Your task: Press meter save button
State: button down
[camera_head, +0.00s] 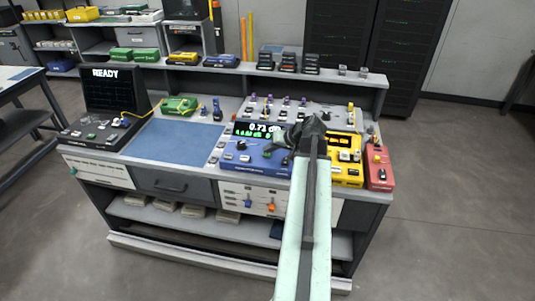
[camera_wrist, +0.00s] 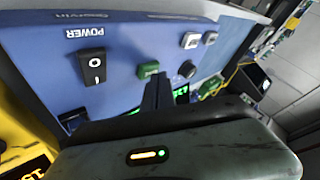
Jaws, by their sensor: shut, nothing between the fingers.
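The blue meter (camera_head: 262,162) stands on the bench with a lit display (camera_head: 262,128) reading about 0.73. My gripper (camera_head: 284,142) is over its right part, with my arm reaching in from the front. In the wrist view the meter's blue panel (camera_wrist: 115,45) carries a black POWER switch (camera_wrist: 91,67), a green button (camera_wrist: 148,69), a black round knob (camera_wrist: 187,69) and two pale buttons (camera_wrist: 191,40). My shut, empty gripper (camera_wrist: 158,82) points at the panel right beside the green button. I cannot tell whether it touches. No save label is readable.
A yellow device (camera_head: 347,171) and a red device (camera_head: 379,168) stand close on the right of the meter. A blue mat (camera_head: 172,139) lies clear on the left, beside a black unit (camera_head: 112,95) showing READY. A raised shelf (camera_head: 225,70) runs behind.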

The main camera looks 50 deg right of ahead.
aim_at(269, 154)
jog(key=shift+f, duration=0.3)
dwell(0.5)
jog(key=shift+r+p, duration=0.6)
jog(key=shift+r, duration=0.25)
notch_tip(269, 154, up, 5)
jog(key=p, duration=0.5)
jog(key=shift+r, duration=0.15)
dwell(0.3)
